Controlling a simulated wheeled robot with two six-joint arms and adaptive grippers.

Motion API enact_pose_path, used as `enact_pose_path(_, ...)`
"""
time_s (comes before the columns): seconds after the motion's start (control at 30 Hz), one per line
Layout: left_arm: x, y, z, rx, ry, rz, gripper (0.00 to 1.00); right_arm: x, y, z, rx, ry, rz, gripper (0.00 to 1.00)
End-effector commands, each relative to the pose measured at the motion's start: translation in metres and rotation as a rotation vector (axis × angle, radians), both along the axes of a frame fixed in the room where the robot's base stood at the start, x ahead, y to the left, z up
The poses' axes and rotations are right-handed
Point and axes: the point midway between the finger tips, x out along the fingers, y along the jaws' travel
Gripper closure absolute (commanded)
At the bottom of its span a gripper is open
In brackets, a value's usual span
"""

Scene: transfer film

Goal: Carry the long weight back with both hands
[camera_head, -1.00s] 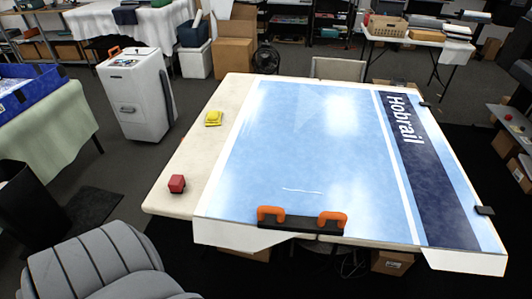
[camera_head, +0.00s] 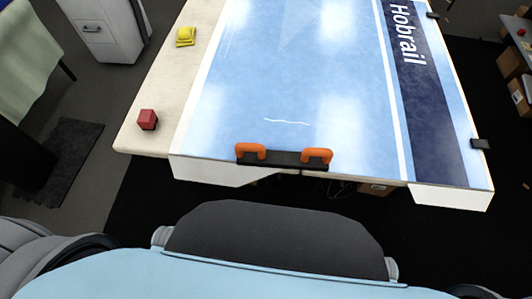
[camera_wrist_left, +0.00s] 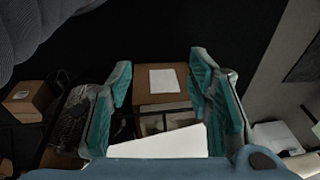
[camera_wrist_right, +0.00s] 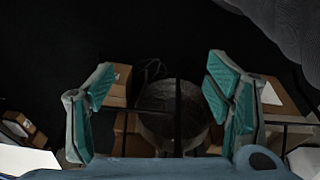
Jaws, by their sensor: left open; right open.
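The long weight (camera_head: 283,159) is a dark bar with two orange handles. It lies along the near edge of the table, on the blue printed film (camera_head: 270,95). Its left handle (camera_head: 250,150) and right handle (camera_head: 317,155) stand up, with nothing holding them. My left gripper (camera_wrist_left: 160,85) is open and empty in the left wrist view, with its teal fingers spread. My right gripper (camera_wrist_right: 160,85) is also open and empty in the right wrist view. Neither gripper shows in the head view, and the weight shows in neither wrist view.
A red block (camera_head: 147,119) and a yellow item (camera_head: 186,37) lie on the table's pale left strip (camera_head: 160,85). Dark clips (camera_head: 480,143) sit at the film's right edge. Boxes (camera_wrist_left: 160,85) stand below the table. Film flaps hang over the near edge.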

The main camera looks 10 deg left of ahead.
Motion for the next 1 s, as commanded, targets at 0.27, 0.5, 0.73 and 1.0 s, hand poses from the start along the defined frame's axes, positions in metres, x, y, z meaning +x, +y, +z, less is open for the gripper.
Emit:
enact_pose_path(0.27,0.032,-0.011,0.109,-0.005,-0.068,-0.001,0.54,0.034,0.012,0.109,0.005,-0.069,0.007,0.27)
enact_pose_path(0.5,0.081,-0.038,0.185,-0.209,-0.103,0.362,0.54,0.081,0.039,0.174,0.197,-0.088,-0.341,0.27)
enact_pose_path(0.73,0.158,-0.067,0.208,-0.476,-0.002,0.902,0.54,0.16,0.072,0.184,0.454,0.021,-0.852,0.27)
enact_pose_path(1.0,0.234,-0.096,0.264,-0.676,0.211,1.47,0.54,0.242,0.109,0.228,0.653,0.24,-1.39,0.27)
